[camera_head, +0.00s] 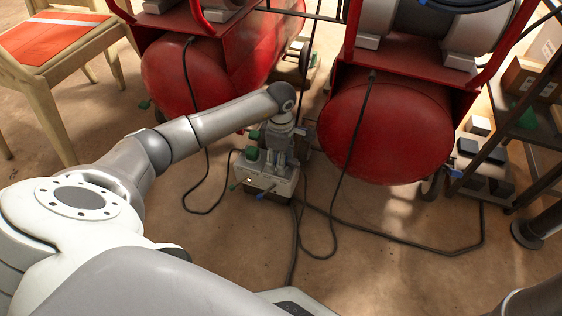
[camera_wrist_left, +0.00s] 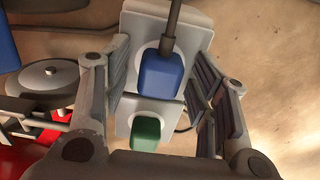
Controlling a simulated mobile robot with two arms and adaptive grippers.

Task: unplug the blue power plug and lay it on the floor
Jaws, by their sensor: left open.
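The blue power plug (camera_wrist_left: 162,76) sits in a pale socket plate (camera_wrist_left: 196,32), with a dark cord running up from it in the left wrist view. My left gripper (camera_wrist_left: 158,66) is open, with one finger on each side of the blue plug; gaps show between the fingers and the plug. A green plug (camera_wrist_left: 145,131) sits in a second socket just below it. In the head view my left gripper (camera_head: 277,160) is over the pale socket box (camera_head: 268,182) on the floor; I cannot make out the blue plug clearly there. My right gripper is not in view.
Two red tanks (camera_head: 385,128) (camera_head: 165,75) stand behind the box. Dark cables (camera_head: 400,240) cross the floor around it. A wooden chair (camera_head: 60,50) is at left and a dark rack (camera_head: 535,135) at right. Bare floor (camera_head: 390,285) lies in front.

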